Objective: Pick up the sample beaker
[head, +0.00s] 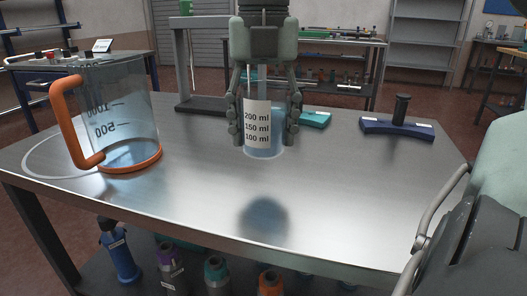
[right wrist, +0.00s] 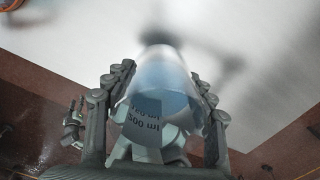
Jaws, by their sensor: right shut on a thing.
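The sample beaker (head: 260,129) is clear with a white label reading 200, 150 and 100 ml and pale blue liquid inside. My right gripper (head: 264,112) comes down from above and is shut on it, one finger on each side. The beaker is upright; a dark round shadow shows on the table in front of it, and it looks held above the top. In the right wrist view the beaker (right wrist: 163,90) sits between the fingers of my right gripper (right wrist: 165,105), with its markings partly visible. My left gripper is not in view.
A large jug (head: 122,115) with an orange handle stands on the metal table (head: 180,205) at the left. A dark blue stand (head: 397,127) is at the right, and a teal item (head: 315,119) lies behind the beaker. Bottles (head: 215,270) stand below. The table's front middle is clear.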

